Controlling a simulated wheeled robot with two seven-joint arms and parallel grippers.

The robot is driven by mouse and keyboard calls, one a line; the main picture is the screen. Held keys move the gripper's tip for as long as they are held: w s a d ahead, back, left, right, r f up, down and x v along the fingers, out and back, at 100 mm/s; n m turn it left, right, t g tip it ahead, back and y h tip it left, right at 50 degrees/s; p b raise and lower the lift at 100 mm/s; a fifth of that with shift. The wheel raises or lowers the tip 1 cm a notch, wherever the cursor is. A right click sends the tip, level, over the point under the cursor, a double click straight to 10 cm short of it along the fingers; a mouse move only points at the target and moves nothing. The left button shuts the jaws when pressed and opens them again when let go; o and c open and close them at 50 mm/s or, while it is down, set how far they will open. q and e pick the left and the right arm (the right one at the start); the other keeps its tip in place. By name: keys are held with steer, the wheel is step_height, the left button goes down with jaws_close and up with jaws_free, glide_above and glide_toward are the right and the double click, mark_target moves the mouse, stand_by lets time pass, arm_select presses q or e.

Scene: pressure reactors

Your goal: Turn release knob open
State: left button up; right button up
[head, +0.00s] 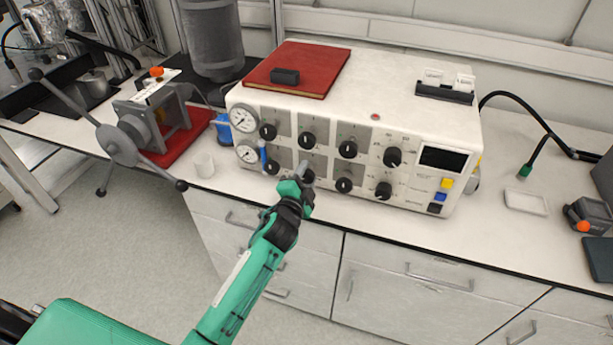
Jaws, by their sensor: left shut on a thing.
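A white control box (400,118) stands on the bench, with two rows of black knobs, two round gauges and a dark display on its front. My left gripper (301,175) is at the lower row of knobs, on the second position from the left. It is shut on a knob there, which the fingers mostly hide. Other knobs show clear of the gripper, such as an upper one (307,140) just above it and a lower one (344,185) to its right. I cannot read which knob is the release knob. My right gripper is not in view.
A red book (308,68) with a small black block lies on the box. A press with a spoked handwheel (117,146) stands at left. A shallow white tray (526,202) lies at right. Drawers are below.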

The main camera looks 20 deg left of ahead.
arm_select(q)
steer(key=shift+n, duration=1.5)
steer(key=o, duration=1)
steer(key=shift+c, duration=0.2)
